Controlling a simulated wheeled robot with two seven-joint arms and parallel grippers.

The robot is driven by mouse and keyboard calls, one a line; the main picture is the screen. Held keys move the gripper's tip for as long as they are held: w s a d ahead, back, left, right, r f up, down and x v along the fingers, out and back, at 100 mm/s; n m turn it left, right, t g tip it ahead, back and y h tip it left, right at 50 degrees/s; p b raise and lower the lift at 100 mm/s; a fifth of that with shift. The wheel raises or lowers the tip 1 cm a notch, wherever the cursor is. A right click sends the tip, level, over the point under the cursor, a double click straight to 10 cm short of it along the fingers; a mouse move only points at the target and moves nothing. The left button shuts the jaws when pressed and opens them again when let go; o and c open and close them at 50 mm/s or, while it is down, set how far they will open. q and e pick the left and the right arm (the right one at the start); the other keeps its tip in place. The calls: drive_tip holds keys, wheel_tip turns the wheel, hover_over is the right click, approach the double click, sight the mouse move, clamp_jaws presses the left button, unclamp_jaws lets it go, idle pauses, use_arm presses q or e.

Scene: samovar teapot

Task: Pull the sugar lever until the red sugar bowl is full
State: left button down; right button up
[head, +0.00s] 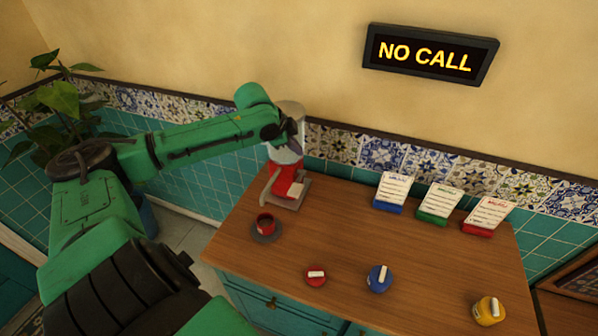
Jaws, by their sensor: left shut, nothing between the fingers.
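A sugar dispenser (283,184) with a red body, a grey upper part and a grey base stands at the back left of the wooden counter. A small white block shows on its front, and I cannot tell if this is the lever. My left gripper (293,138) is shut and empty at the dispenser's upper part; I cannot tell if it touches. A red cup or bowl (265,221) with a dark inside stands on a dark saucer in front of the dispenser. A small round red piece (316,275) with a white top lies nearer the front. I cannot tell which is the sugar bowl.
A blue piece (379,279) and a yellow piece (488,311) with white tops sit to the right. Cards in blue (392,191), green (439,204) and red (486,215) stands line the back. The counter's middle (340,235) is clear. A NO CALL sign (428,55) hangs above.

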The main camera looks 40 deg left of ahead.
use_arm(q)
drive_tip(key=b, duration=0.6)
hover_over(297, 183)
drive_tip(key=f, duration=0.5)
drive_tip(key=shift+w+a, duration=0.1)
drive_tip(key=shift+w, duration=0.1)
drive_tip(key=shift+s+f, duration=0.15)
drive_tip(key=shift+f, duration=1.85)
drive_tip(key=shift+f, duration=0.15)
drive_tip(key=shift+s+f, duration=0.1)
drive_tip(key=shift+f, duration=0.15)
